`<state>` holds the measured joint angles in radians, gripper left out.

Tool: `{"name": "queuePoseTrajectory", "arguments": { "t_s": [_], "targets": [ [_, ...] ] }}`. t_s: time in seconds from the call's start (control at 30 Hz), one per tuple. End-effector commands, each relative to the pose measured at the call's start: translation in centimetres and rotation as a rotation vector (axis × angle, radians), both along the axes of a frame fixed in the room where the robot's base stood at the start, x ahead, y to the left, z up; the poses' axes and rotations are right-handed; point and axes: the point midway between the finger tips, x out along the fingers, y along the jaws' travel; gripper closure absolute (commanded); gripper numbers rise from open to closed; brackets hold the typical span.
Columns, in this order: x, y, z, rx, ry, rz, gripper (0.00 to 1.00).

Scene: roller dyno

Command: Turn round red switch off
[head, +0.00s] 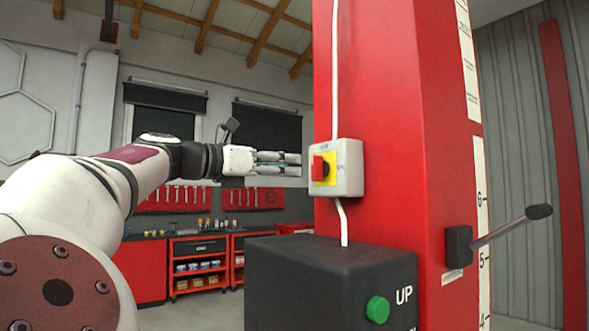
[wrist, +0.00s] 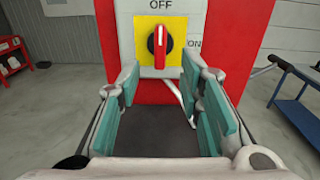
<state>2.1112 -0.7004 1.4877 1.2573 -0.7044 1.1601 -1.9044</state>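The round red switch (head: 319,168) sits on a yellow plate on a light grey box (head: 349,168), fixed to a tall red column (head: 380,100). In the wrist view the red switch (wrist: 159,42) has an upright handle on a black round base. "OFF" is printed above it and "ON" to its right. My gripper (head: 300,163) is at the left of the switch in the head view, level with it and apart from it. In the wrist view my gripper (wrist: 162,85) is open, its teal-padded fingers on either side below the switch, with nothing between them.
A black box (head: 310,280) with a green button (head: 377,309) stands below the switch. A lever (head: 510,227) sticks out from the column's right face. A white cable (head: 343,222) runs along the column. Red cabinets (head: 198,265) stand behind. A blue bench (wrist: 300,110) is at right.

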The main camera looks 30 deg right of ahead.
Motion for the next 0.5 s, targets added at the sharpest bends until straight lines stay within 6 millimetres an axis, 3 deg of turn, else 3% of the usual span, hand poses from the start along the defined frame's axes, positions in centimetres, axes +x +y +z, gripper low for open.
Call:
{"name": "queuePoseTrajectory", "arguments": {
  "t_s": [0.2, 0.5],
  "targets": [
    [-0.1, 3.7, 0.0, -0.002, 0.001, 0.001, 0.67],
    [-0.2, 5.1, -0.1, 0.001, 0.002, -0.002, 0.67]
  ]
}}
